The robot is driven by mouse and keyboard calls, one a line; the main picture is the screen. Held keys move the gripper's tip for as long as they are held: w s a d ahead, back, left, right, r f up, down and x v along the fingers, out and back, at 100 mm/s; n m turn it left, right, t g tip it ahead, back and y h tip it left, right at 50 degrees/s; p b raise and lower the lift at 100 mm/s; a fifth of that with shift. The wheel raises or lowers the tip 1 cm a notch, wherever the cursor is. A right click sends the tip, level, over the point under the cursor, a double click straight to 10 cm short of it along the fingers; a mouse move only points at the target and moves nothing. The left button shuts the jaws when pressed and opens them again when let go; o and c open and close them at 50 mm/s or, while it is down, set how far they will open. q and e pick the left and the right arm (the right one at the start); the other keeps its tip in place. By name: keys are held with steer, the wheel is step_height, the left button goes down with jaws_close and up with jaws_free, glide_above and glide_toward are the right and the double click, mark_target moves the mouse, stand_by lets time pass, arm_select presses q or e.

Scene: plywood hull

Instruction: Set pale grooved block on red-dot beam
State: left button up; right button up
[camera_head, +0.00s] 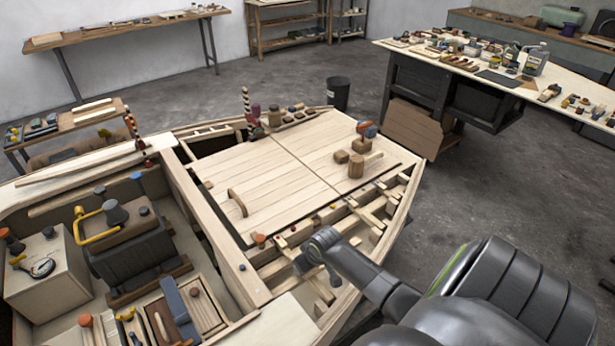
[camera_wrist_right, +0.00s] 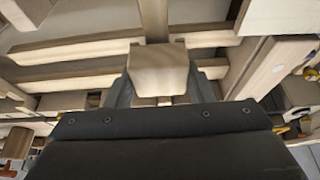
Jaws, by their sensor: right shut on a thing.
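My right gripper (camera_head: 312,268) reaches in from the lower right in the head view, low over the open framing at the hull's near side. In the right wrist view the right gripper (camera_wrist_right: 158,98) is shut on the pale block (camera_wrist_right: 158,68). The block's plain face shows; I cannot make out its groove. In the head view the block is hidden or too small to tell. Small reddish marks show along the dark-edged beam (camera_head: 322,211) beside the deck panel. I cannot tell surely which beam bears the red dot. My left gripper is out of view.
Pale beams and cross pieces (camera_head: 366,214) form open bays around the gripper. A deck panel (camera_head: 265,180) with wooden blocks (camera_head: 356,166) lies beyond. A yellow-handled fitting (camera_head: 92,226) stands in the cockpit at left. A crowded workbench (camera_head: 470,62) stands back right.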

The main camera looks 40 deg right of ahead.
steer(key=shift+f, duration=0.35)
stand_by(0.5)
steer(key=o, duration=1)
steer(key=shift+o, duration=0.2)
steer(key=shift+r, duration=0.1)
steer(key=v, duration=1.7)
steer(key=shift+b, duration=0.3)
steer(key=shift+s+a, duration=0.1)
